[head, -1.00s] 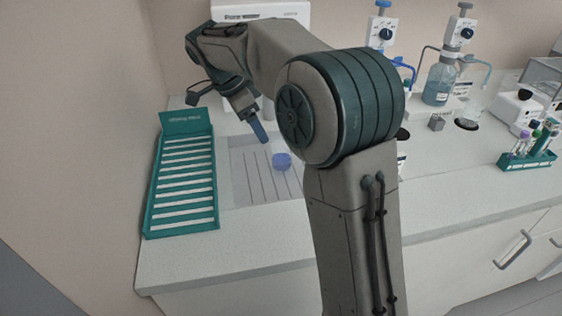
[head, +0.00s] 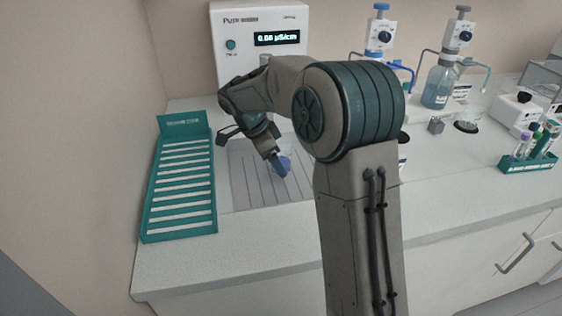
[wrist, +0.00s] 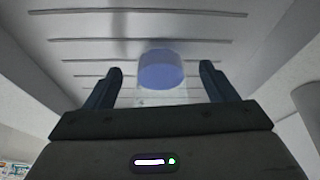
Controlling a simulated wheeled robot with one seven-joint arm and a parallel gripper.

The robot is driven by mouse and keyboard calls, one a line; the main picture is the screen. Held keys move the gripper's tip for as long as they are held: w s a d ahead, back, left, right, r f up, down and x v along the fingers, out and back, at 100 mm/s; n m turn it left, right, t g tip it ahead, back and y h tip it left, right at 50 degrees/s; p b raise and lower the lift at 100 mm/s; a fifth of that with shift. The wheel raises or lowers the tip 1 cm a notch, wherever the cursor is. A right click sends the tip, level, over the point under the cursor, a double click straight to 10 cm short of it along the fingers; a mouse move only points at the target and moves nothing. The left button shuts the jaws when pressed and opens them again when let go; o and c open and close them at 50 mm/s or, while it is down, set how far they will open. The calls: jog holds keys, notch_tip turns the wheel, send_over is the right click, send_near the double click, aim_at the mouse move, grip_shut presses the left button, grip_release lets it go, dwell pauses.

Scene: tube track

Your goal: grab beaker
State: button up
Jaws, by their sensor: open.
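The beaker (wrist: 162,90) is a small clear vessel with a blue-violet upper part. In the wrist view it stands between the two fingers of my gripper (wrist: 160,84), with gaps on both sides. My gripper is open and I cannot see it touch the beaker. In the head view the beaker (head: 285,163) shows as a blue patch partly hidden behind my gripper (head: 279,168). The beaker is on a grey slotted mat (head: 243,182).
A teal slotted rack (head: 146,205) lies left of the mat. A white machine with a display (head: 232,62) stands behind. Bottle dispensers (head: 437,85) and a teal tube rack (head: 530,163) stand to the right. The counter front (head: 265,230) is clear.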

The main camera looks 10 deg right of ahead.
jog(key=shift+d+f, duration=0.2)
jog(key=shift+f, duration=0.4)
jog(key=c, duration=1.1)
jog(key=shift+r, duration=0.15)
